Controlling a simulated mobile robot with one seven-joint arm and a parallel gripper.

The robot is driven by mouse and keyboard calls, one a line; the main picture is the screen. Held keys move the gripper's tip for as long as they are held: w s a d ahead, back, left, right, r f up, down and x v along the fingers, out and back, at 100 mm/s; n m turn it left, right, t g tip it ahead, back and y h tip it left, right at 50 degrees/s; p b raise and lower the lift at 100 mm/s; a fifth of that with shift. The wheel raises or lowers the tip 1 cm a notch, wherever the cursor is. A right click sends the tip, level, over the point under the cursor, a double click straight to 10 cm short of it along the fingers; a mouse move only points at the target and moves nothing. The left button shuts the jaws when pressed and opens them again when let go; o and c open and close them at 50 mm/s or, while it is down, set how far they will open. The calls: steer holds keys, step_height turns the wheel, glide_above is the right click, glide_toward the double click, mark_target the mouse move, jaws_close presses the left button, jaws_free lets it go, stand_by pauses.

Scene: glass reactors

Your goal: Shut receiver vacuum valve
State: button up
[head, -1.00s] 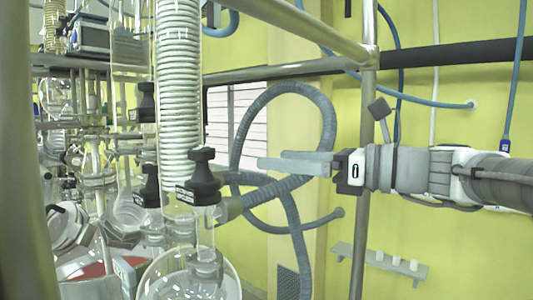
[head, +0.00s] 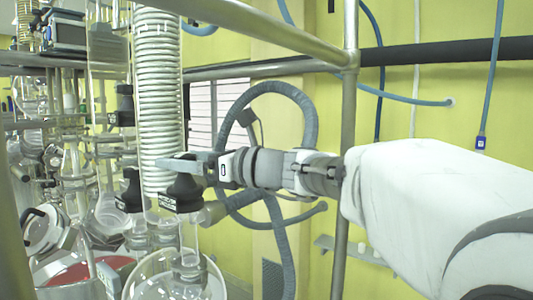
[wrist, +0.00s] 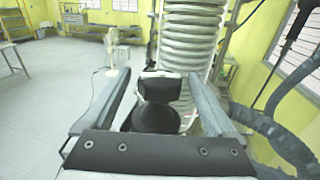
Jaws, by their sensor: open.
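A black valve knob (head: 183,192) with a small label plate sits on the glass below the coil condenser. It fits the receiver vacuum valve, but its label is too small to read. In the wrist view the black knob (wrist: 158,105) stands between my two fingers, with visible room on both sides. My gripper (head: 178,165) is open at the knob's top in the head view, and also shows in the wrist view (wrist: 158,80). Whether a finger touches the knob I cannot tell. The knob's far side is hidden.
The coil condenser (head: 160,100) rises right behind the knob. Another black valve (head: 130,192) sits close to the left. A steel frame post (head: 346,130) and a slanted rail (head: 250,22) stand near my arm. A grey hose (head: 308,110) loops behind.

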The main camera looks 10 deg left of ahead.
steer(key=shift+w+a, duration=0.1)
steer(key=shift+a, duration=0.15)
steer(key=c, duration=1.4)
steer(key=shift+m+t, duration=0.3)
steer(key=shift+t, duration=0.1)
